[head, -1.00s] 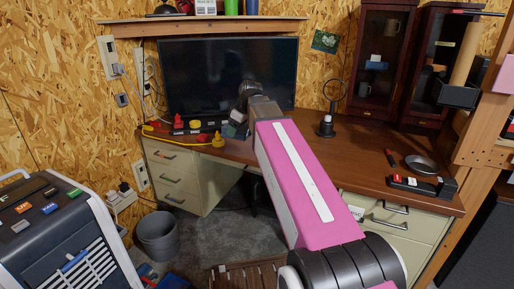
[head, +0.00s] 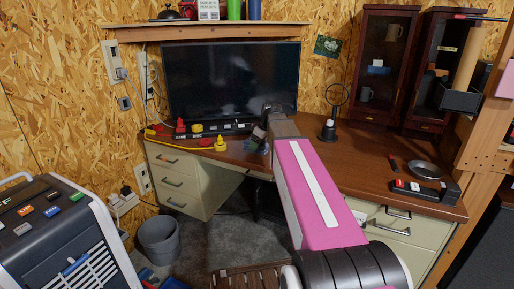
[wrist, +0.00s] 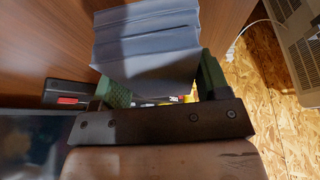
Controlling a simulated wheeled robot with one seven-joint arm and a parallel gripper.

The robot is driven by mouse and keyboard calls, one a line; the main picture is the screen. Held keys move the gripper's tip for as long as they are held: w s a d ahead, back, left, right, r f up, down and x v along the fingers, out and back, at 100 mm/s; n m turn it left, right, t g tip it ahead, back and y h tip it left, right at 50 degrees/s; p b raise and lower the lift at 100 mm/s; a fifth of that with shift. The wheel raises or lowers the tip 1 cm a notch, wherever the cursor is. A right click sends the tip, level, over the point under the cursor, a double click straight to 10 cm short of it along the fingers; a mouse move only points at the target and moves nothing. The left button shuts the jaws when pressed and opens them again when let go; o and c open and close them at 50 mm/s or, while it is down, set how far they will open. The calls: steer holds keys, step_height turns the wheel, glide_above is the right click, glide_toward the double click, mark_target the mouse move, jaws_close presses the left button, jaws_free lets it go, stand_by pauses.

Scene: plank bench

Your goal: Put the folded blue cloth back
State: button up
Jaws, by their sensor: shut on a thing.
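The folded blue cloth (wrist: 148,45) looks grey-blue and layered in the wrist view. It sits between the green fingertips of my gripper (wrist: 163,84), which is shut on it. In the head view my gripper (head: 256,143) is above the left middle of the brown desk (head: 350,160), in front of the dark monitor. The cloth is too small and too much covered by the gripper to make out clearly there. I cannot tell whether it touches the desk.
A yellow-topped bottle (head: 220,142) and a power strip with red and yellow pieces stand left of my gripper. A black ring stand (head: 329,130) is to the right. A cabinet (head: 385,65) with a small blue item inside stands behind.

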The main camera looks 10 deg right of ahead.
steer(key=shift+f, duration=0.9)
steer(key=shift+f, duration=0.15)
steer(key=o, duration=0.8)
steer(key=v, duration=1.2)
steer(key=shift+a+r, duration=0.1)
steer(key=shift+r, duration=0.1)
